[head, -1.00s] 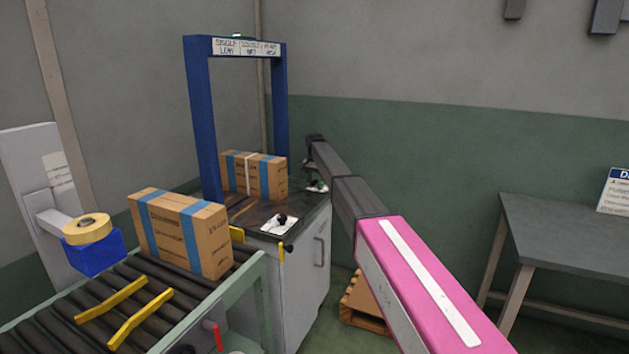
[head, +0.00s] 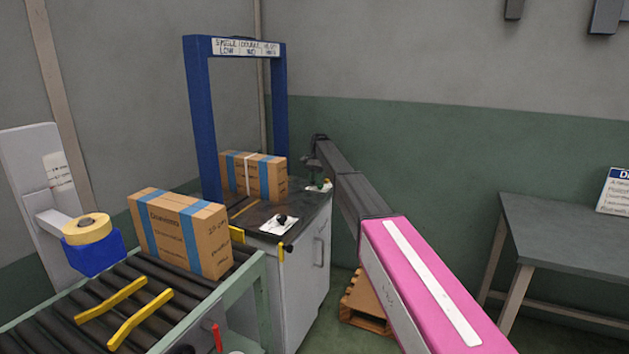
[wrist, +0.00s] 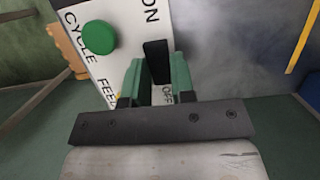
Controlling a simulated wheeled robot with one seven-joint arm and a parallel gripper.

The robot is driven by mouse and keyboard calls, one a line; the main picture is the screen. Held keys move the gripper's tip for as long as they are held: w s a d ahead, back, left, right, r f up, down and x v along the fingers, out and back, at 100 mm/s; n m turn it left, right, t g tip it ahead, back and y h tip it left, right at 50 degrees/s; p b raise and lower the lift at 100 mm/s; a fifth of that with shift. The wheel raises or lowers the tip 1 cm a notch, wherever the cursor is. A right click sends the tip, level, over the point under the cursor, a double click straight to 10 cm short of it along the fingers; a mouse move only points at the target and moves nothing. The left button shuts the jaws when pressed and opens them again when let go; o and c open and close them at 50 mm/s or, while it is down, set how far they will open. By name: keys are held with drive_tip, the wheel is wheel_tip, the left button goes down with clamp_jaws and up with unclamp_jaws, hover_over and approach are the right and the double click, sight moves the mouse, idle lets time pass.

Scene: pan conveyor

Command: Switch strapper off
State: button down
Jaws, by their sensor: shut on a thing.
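The strapper is a grey cabinet (head: 300,262) with a dark top and a blue arch (head: 197,110). In the wrist view its white panel (wrist: 108,72) reads ON, OFF and CYCLE FEED and carries a round green button (wrist: 99,38). A black switch lever (wrist: 156,54) stands between the ON and OFF marks. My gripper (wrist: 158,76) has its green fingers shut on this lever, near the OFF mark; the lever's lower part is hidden. In the head view my gripper (head: 314,174) is small at the cabinet's back right corner. No lit lamp shows on the arch top.
A strapped carton (head: 262,178) sits under the arch. Another carton (head: 205,240) stands on the roller conveyor (head: 70,325). A tape roll (head: 87,229) is at left. A wooden pallet (head: 362,303) lies below my arm. A grey table (head: 570,240) stands at right.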

drive_tip(key=c, duration=1)
unclamp_jaws()
drive_tip(key=shift+o, duration=0.2)
drive_tip(key=shift+r, duration=0.1)
drive_tip(key=v, duration=1)
drive_tip(key=shift+r, duration=0.35)
